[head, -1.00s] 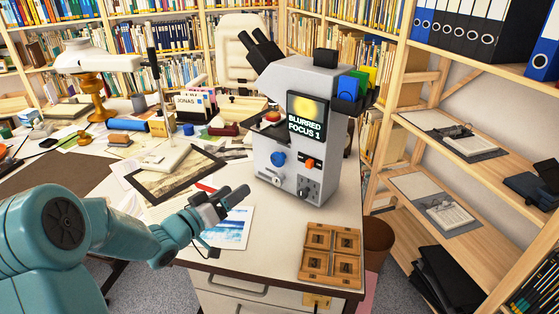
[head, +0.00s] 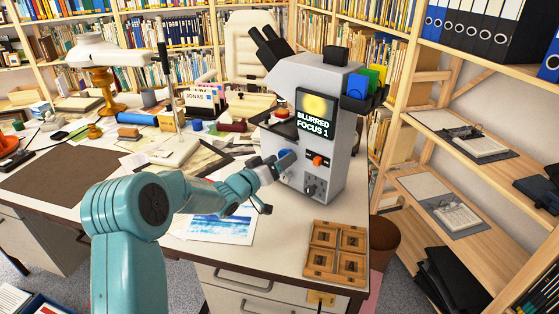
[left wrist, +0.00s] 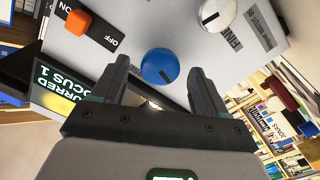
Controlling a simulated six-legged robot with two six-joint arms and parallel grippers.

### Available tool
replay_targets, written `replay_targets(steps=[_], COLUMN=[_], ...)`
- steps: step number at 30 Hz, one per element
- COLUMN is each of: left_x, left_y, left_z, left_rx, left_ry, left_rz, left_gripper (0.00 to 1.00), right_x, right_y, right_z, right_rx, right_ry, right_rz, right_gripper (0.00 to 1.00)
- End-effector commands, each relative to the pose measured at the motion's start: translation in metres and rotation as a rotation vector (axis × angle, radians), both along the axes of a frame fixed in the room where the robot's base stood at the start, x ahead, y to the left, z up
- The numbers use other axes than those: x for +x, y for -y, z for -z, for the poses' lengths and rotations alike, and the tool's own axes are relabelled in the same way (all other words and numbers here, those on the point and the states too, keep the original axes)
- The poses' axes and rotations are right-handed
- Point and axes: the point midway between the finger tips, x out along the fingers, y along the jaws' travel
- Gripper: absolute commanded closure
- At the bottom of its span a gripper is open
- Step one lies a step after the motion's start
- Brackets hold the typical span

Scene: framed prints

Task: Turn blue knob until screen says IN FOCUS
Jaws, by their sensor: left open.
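The blue knob (left wrist: 160,67) is on the front of the grey microscope-like machine (head: 335,150). In the head view the knob (head: 286,154) is partly hidden by my left gripper (head: 272,166). In the left wrist view my left gripper (left wrist: 160,80) is open, with a finger on either side of the knob and a little short of it. I cannot tell whether either finger touches it. The screen (head: 314,112) reads BLURRED FOCUS 1. My right gripper is not in view.
An orange ON/OFF switch (left wrist: 90,30) and a white FINE knob (left wrist: 217,14) are near the blue knob. A wooden tray (head: 336,252) lies on the desk's front right. A blue print (head: 222,227) lies below my arm. Bookshelves stand behind.

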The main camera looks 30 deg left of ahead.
Motion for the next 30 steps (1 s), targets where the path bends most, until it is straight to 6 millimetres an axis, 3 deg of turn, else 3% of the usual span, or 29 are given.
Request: replay_targets(steps=[9, 15, 23, 30], left_x=[0.005, 0.005, 0.005, 0.005], left_y=[0.0, 0.0, 0.0, 0.0], left_z=[0.0, 0.0, 0.001, 0.004], left_rx=[0.0, 0.0, 0.017, 0.126], left_ry=[0.001, 0.001, 0.002, 0.014], left_rz=[0.0, 0.0, -0.001, -0.001], left_gripper=[0.26, 0.82, 0.82, 0.82], right_x=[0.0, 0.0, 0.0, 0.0], right_y=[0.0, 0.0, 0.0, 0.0], right_z=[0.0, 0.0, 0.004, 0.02], right_rx=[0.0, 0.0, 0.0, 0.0], right_ry=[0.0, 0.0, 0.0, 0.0], right_rz=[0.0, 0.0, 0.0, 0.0], right_gripper=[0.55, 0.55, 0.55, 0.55])
